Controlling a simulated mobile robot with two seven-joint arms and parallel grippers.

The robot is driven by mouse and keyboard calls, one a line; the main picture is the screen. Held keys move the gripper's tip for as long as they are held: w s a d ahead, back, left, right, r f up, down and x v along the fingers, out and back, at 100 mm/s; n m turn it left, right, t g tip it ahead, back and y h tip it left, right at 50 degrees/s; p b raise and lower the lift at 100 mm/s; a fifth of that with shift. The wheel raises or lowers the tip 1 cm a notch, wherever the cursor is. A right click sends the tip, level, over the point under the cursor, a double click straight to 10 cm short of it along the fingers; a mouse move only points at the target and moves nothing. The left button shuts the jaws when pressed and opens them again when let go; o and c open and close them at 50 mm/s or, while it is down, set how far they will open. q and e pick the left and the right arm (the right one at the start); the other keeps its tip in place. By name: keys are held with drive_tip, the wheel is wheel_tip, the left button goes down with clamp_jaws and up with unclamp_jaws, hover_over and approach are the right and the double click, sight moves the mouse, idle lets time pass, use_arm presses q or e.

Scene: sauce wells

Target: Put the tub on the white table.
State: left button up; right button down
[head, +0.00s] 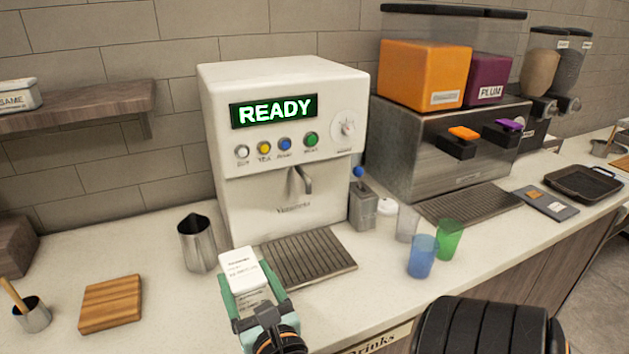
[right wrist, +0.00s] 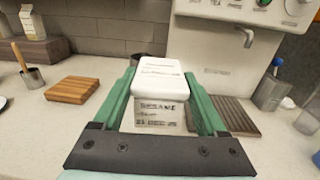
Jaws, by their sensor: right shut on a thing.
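The tub (head: 247,289) is white with a lid and printed label; in the right wrist view the tub (right wrist: 160,114) reads SESAME. My right gripper (head: 248,284) has green fingers on both sides of the tub and is shut on it. It holds the tub upright in front of the coffee machine, over the counter's front part; the gap below it cannot be judged. Another white tub (head: 18,95), its label partly cut off, stands on the wall shelf at left. No separate white table can be made out. My left gripper is not in view.
The pale counter (head: 150,235) holds a coffee machine (head: 285,190) with a drip tray (head: 308,258), a steel pitcher (head: 197,243), a wooden board (head: 111,303) and blue (head: 422,257) and green (head: 449,239) cups. A juice dispenser (head: 450,150) stands at right.

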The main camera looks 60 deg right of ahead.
sight(245, 270)
drive_tip(key=shift+s+d+r+m+h, duration=0.2)
drive_tip(key=shift+d+r+m+h, duration=0.1)
drive_tip(key=shift+d+r+h, duration=0.15)
drive_tip(key=shift+d+f+g, duration=0.15)
drive_tip(key=shift+d+g, duration=0.05)
drive_tip(key=shift+g, duration=0.1)
drive_tip(key=w+b, duration=0.1)
drive_tip(key=w+f+b, duration=0.1)
drive_tip(key=b, duration=0.1)
drive_tip(key=w+d+f+b, duration=0.1)
drive_tip(key=b, duration=0.1)
drive_tip(key=shift+w+d+f, duration=0.1)
drive_tip(key=shift+w+f, duration=0.1)
drive_tip(key=shift+w, duration=0.05)
drive_tip(key=w, duration=0.2)
drive_tip(key=w+d+f, duration=0.1)
drive_tip(key=shift+w+d, duration=0.1)
drive_tip(key=shift+w, duration=0.25)
drive_tip(key=w+f, duration=0.2)
drive_tip(key=w+d+f+b, duration=0.1)
drive_tip(key=w+f, duration=0.1)
drive_tip(key=w+d+f+b, duration=0.1)
drive_tip(key=w+f, duration=0.1)
drive_tip(key=shift+f, duration=0.35)
wheel_tip(245, 270, down, 3)
drive_tip(key=shift+r+b, duration=0.2)
drive_tip(key=shift+b, duration=0.5)
drive_tip(key=shift+f, duration=0.1)
